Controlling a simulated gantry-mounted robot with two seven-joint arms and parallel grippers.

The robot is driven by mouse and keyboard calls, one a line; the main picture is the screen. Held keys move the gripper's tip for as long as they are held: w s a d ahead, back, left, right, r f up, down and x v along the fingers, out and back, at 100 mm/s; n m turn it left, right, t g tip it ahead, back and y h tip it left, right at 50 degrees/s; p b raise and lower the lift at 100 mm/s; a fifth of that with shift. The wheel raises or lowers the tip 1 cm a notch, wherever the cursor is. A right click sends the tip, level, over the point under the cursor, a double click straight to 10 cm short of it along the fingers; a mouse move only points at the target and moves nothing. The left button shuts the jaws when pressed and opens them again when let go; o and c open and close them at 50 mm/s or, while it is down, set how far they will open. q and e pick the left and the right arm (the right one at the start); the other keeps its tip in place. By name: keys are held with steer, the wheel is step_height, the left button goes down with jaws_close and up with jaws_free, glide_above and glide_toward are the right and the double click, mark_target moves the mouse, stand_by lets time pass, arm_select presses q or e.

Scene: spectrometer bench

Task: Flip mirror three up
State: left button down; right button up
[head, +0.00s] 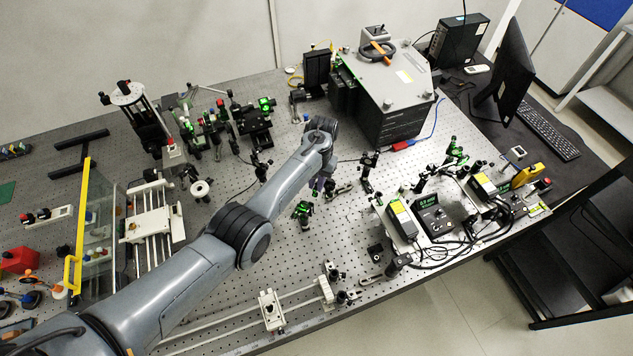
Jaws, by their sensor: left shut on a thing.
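My left arm reaches in from the lower left across the optical bench (225,325), and its wrist bends down near the bench's middle. My left gripper (321,184) is small and mostly hidden by the wrist. It is shut on a small part of an optic mount (331,189) below the wrist. I cannot read a label marking mirror three, nor tell if that mirror is up or down. A green-lit optic mount (303,210) stands just in front, and a dark post mount (369,170) stands to the right. My right gripper is not in view.
A large grey spectrometer box (395,95) stands at the back. Controllers with yellow labels (401,220) and cables crowd the right. Green-lit optics (255,122) stand back left, and a yellow-framed clear panel (80,225) stands left. Rails (295,293) run along the front.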

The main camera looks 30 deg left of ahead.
arm_select(q)
steer(key=c, duration=1.4)
jaws_free()
steer(key=p+v, duration=0.5)
steer(key=v, duration=0.5)
steer(key=shift+r, duration=0.4)
steer(key=shift+w, duration=0.1)
